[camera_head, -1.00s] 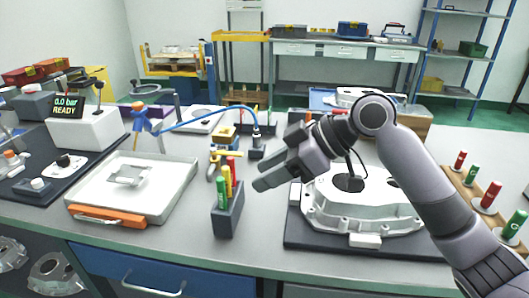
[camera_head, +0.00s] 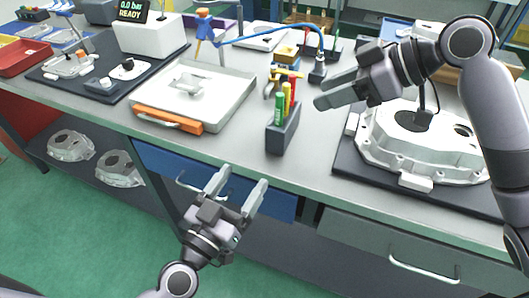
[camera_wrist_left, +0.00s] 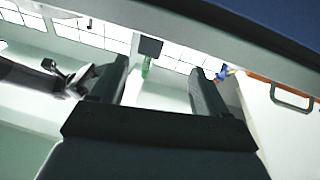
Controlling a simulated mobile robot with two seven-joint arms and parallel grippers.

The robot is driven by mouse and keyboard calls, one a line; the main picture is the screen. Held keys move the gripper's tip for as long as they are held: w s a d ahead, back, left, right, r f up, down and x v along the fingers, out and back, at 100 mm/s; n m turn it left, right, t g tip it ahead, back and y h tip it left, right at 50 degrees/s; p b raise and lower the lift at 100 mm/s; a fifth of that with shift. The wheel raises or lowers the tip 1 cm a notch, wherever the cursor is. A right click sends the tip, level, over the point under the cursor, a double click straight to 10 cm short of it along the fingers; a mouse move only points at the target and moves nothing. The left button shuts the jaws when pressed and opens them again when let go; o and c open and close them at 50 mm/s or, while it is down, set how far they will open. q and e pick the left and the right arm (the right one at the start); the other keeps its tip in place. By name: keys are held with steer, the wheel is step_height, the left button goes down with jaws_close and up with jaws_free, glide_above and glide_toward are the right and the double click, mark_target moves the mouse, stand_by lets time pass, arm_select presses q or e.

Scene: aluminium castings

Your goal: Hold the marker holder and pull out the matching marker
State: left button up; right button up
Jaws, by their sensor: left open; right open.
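The marker holder (camera_head: 283,136) is a dark grey upright block on the bench. A green marker (camera_head: 279,107), a yellow marker (camera_head: 286,96) and a red marker (camera_head: 293,90) stand in it. My left gripper (camera_head: 242,179) is open and empty, in front of the bench edge, below and left of the holder in the head view. In the left wrist view the holder (camera_wrist_left: 151,46) and green marker (camera_wrist_left: 146,67) appear between the open fingers, some distance away. My right gripper (camera_head: 319,95) is open and empty, just right of the holder, its fingers pointing left.
A grey tray (camera_head: 240,101) with an orange handle lies left of the holder. A large casting (camera_head: 385,146) sits on a dark mat to the right. Drawers with handles run under the bench edge.

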mark_target(274, 137)
arm_select(q)
steer(key=shift+w+d+r+g+y, duration=0.15)
steer(key=shift+w+d+r+y, duration=0.25)
steer(key=shift+w+d+r, duration=0.35)
steer(key=shift+w+d+r+g+y, duration=0.1)
steer(key=shift+w+d+r+y, duration=0.3)
steer(key=shift+w+d, duration=0.4)
steer(key=shift+w+d+r+g+y, duration=0.15)
steer(key=shift+w+d+r+y, duration=0.35)
steer(key=shift+w, duration=0.45)
steer(key=shift+x, duration=3.6)
steer(key=shift+s+d, duration=0.1)
steer(key=c, duration=1.1)
